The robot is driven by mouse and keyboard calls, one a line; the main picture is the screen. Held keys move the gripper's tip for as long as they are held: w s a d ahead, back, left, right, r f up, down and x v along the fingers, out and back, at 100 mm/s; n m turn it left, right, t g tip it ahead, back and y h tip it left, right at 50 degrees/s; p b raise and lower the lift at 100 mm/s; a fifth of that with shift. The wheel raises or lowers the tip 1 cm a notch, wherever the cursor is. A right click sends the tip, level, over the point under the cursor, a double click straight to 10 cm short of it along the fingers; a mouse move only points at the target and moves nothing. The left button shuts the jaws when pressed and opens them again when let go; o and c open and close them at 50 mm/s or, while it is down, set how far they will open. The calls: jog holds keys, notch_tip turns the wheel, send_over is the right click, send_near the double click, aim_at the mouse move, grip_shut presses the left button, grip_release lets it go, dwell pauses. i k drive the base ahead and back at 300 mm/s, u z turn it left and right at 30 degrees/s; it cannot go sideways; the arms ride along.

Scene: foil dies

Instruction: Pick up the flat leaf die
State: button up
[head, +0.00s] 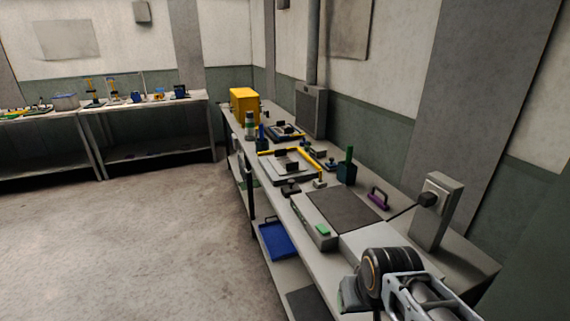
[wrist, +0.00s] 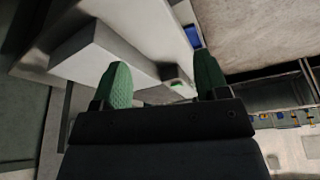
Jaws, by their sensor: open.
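I cannot tell the flat leaf die apart in either view. Several small dark blocks stand on the long bench in the head view, among them one dark block (head: 290,188) near the bench's left edge and another (head: 319,153) farther back. They are too small to tell their shapes. My gripper (wrist: 160,82) shows in the wrist view with its two green fingers wide apart and nothing between them. My arm shows at the lower right of the head view, over the near end of the bench, well short of these blocks.
The long bench (head: 365,239) runs along the right wall. It carries a dark mat (head: 343,209), a purple-handled tool (head: 378,197), a grey upright box (head: 436,212) and a yellow box (head: 243,106). A blue tray (head: 277,241) lies below. The floor (head: 140,230) at left is clear.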

aim_at(284, 163)
jog(key=u, duration=0.35)
jog(key=k, duration=1)
jog(key=u, duration=1)
jog(key=i, duration=4.5)
jog(key=z, duration=1.15)
jog(key=i, duration=1.1)
jog(key=z, duration=1.85)
jog(key=i, duration=0.8)
jog(key=z, duration=0.45)
